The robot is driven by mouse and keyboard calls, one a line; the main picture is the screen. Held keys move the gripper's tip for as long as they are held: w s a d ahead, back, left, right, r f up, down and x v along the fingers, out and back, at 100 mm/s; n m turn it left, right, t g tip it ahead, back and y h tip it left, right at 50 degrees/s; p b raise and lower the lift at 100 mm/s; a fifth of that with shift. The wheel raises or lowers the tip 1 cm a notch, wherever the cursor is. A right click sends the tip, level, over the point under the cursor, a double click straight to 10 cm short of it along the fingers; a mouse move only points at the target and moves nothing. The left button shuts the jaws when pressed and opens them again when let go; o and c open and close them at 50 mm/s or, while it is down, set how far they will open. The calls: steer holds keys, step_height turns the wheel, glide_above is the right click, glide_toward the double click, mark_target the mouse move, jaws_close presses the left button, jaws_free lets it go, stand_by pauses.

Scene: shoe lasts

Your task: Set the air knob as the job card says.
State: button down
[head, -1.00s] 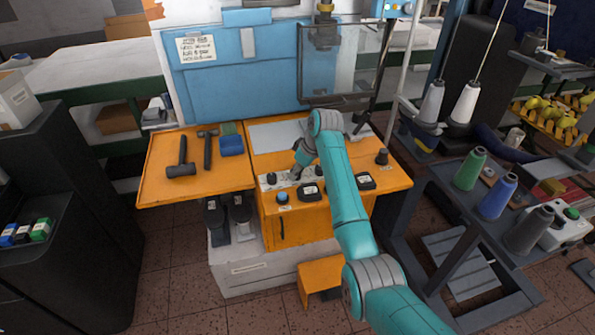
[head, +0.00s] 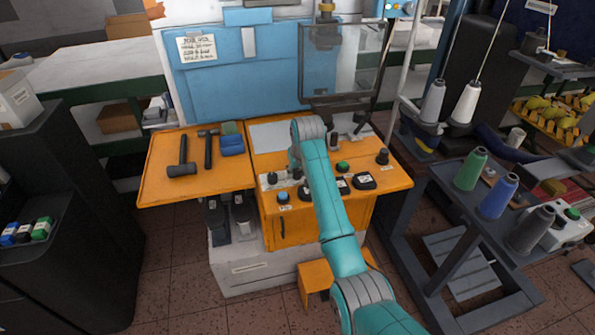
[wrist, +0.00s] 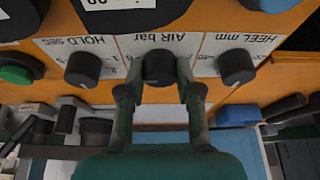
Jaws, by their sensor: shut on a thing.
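The air knob (wrist: 158,66) is a dark round knob at the middle of the white strip labelled "AIR bar" in the wrist view. My gripper (wrist: 160,78) is shut on it, one finger on each side. Its pointer and most of its scale are hidden, so I cannot tell its setting. The job card (head: 197,47) is a white sheet on the blue panel in the head view; its handwritten lines are too blurred to read surely. My arm mostly hides the gripper in the head view.
The hold knob (wrist: 83,69) and heel knob (wrist: 236,66) stand close on either side. A green button (wrist: 16,75) and dark gauges lie nearby on the orange console (head: 385,205). Hammers (head: 183,160) and a blue block (head: 231,145) lie on the left shelf.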

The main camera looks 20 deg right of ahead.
steer(key=shift+m, duration=0.3)
steer(key=c, duration=0.8)
jaws_free()
steer(key=v, duration=1.2)
steer(key=shift+a, duration=0.15)
